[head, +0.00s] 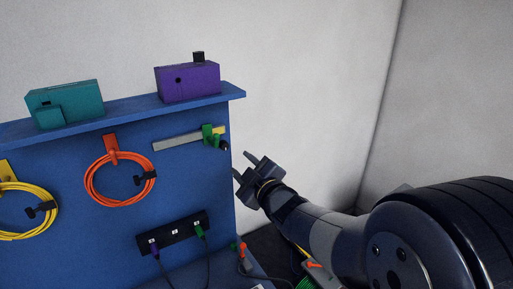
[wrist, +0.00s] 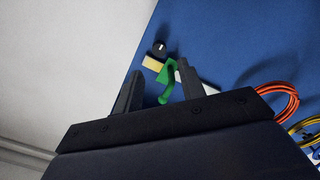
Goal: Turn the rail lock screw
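A grey rail (head: 177,141) is mounted on the blue panel, with a green slider (head: 208,133) and a yellow piece (head: 219,131) at its right end. A black knob with a pale mark, which looks like the lock screw (head: 224,146), sits by that end. In the wrist view the knob (wrist: 159,48) lies beyond the fingertips, next to the yellow piece (wrist: 152,64). The green slider (wrist: 167,80) shows between the fingers. My gripper (head: 244,163) is open and empty, just right of the panel edge in the head view. It also shows in the wrist view (wrist: 160,67).
A teal box (head: 75,101) and a purple box (head: 190,82) stand on the panel's top shelf. Orange cable (head: 91,185) and yellow cable (head: 50,222) hang left. A black socket strip (head: 172,233) with plugs is below.

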